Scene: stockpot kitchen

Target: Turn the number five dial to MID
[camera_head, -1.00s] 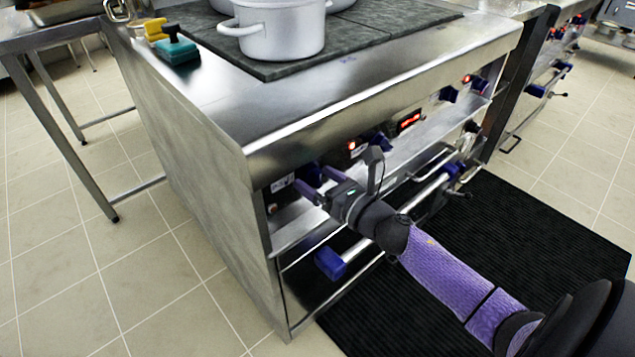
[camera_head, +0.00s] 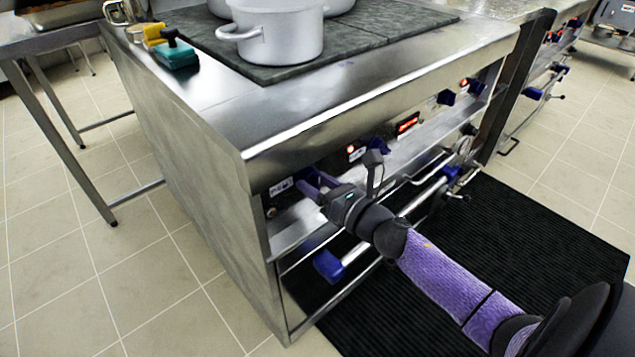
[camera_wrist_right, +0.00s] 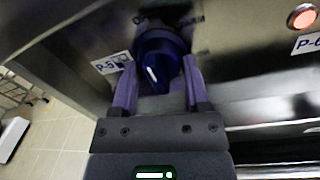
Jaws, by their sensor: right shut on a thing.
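The knob's pointer setting cannot be read clearly. My left gripper is not in view.
Further dials (camera_head: 446,97) and lit red indicators sit along the panel to the right. A blue-ended bar handle (camera_head: 328,265) lies below my right gripper. A grey pot (camera_head: 280,35) and a green-and-black item (camera_head: 176,52) stand on top. A black mat (camera_head: 500,240) covers the floor in front.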

